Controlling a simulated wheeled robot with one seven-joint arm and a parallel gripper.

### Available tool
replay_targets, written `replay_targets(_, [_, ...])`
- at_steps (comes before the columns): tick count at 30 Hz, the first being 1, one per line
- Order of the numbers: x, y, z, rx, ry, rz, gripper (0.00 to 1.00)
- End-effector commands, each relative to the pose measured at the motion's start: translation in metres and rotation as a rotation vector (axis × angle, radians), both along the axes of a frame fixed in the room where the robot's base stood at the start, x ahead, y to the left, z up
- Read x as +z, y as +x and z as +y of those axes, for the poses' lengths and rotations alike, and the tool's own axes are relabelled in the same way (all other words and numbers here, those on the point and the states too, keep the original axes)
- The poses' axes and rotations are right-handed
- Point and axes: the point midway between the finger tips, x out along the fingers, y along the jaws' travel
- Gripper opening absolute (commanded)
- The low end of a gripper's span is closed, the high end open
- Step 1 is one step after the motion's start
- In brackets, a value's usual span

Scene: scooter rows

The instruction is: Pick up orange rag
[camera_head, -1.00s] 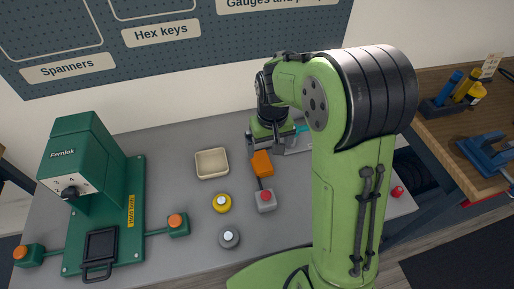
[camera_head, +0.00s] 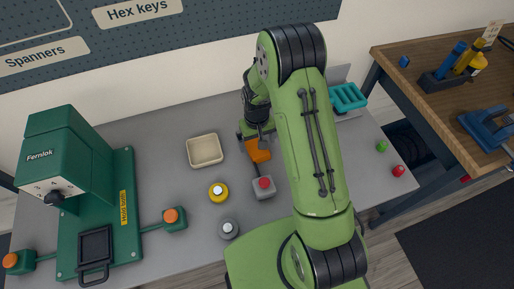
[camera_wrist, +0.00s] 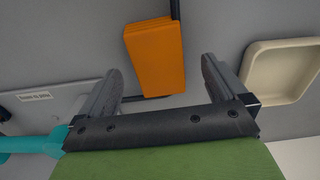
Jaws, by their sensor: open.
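The orange rag (camera_head: 258,152) looks like a flat, folded block on the grey bench, just in front of my gripper (camera_head: 256,133) in the head view. In the wrist view the orange rag (camera_wrist: 155,58) lies between the lines of my two fingers, mostly beyond their tips. My gripper (camera_wrist: 160,72) is open, with nothing between its fingers. A thin black strip shows at the rag's lower edge and another at its top. My arm partly covers the area right of the rag in the head view.
An empty beige tray (camera_head: 205,151) stands left of the rag. A grey box with a red button (camera_head: 263,187), a yellow button (camera_head: 219,192) and a grey one (camera_head: 228,229) are nearer.

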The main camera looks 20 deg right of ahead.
Motion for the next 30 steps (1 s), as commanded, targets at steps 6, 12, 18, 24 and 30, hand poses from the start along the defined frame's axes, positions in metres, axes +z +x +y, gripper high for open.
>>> replay_targets(6, [-0.030,0.000,-0.001,0.000,0.000,0.001,0.99])
replay_targets(12, [-0.029,0.001,-0.001,0.001,0.000,0.000,0.96])
replay_targets(18, [-0.029,0.001,-0.001,0.001,0.000,0.000,0.65])
replay_targets(24, [-0.029,0.001,-0.001,0.001,0.000,0.000,0.43])
replay_targets(30, [-0.024,0.001,-0.001,0.001,0.000,-0.002,0.43])
